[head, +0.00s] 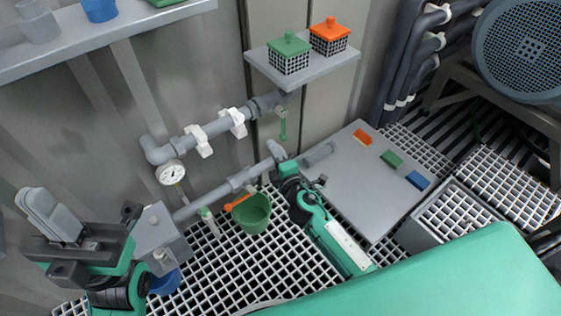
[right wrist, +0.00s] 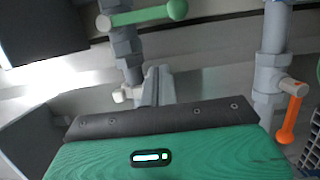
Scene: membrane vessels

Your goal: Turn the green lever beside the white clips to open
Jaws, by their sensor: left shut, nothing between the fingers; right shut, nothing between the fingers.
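The green lever (head: 283,127) hangs down from the upper grey pipe, to the right of two white clips (head: 201,140). In the right wrist view the green lever (right wrist: 147,15) lies across the top, its round end to the right. My right gripper (head: 276,149) is shut and empty, below the lever and apart from it. Its fingers (right wrist: 157,84) also show in the right wrist view. My left gripper (head: 48,212) is shut and empty at the far left, away from the pipes.
An orange lever (head: 237,202) sits on the lower pipe, and shows in the right wrist view (right wrist: 290,112). A green bucket (head: 252,215) stands beneath. A gauge (head: 170,173) is at left. A shelf (head: 335,70) with green and orange baskets juts out above the green lever.

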